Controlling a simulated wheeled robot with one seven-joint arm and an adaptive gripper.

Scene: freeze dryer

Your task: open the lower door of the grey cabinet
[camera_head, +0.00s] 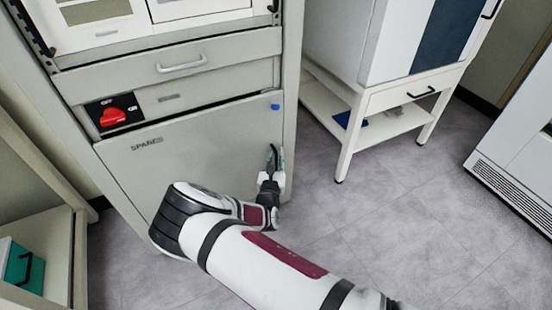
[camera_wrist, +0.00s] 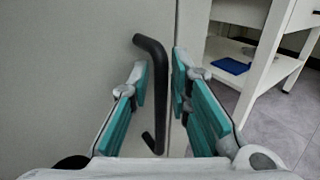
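The lower door (camera_head: 185,148) of the grey cabinet is marked SPARES and looks closed. Its black bar handle (camera_wrist: 157,85) is upright near the door's right edge. My gripper (camera_head: 272,165) is at that right edge, below a blue button. In the wrist view my gripper (camera_wrist: 161,85) has its teal-padded fingers one on each side of the handle. Small gaps show between the fingers and the bar, so the gripper looks open around it. In the head view my gripper largely hides the handle.
Above the door are a red rotary switch (camera_head: 113,116) and a drawer with a silver handle (camera_head: 182,65). A white stand (camera_head: 350,125) with a blue item (camera_head: 350,120) on its shelf is right of the cabinet. Grey floor (camera_head: 400,210) is clear in front. An open shelf (camera_head: 48,240) stands at left.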

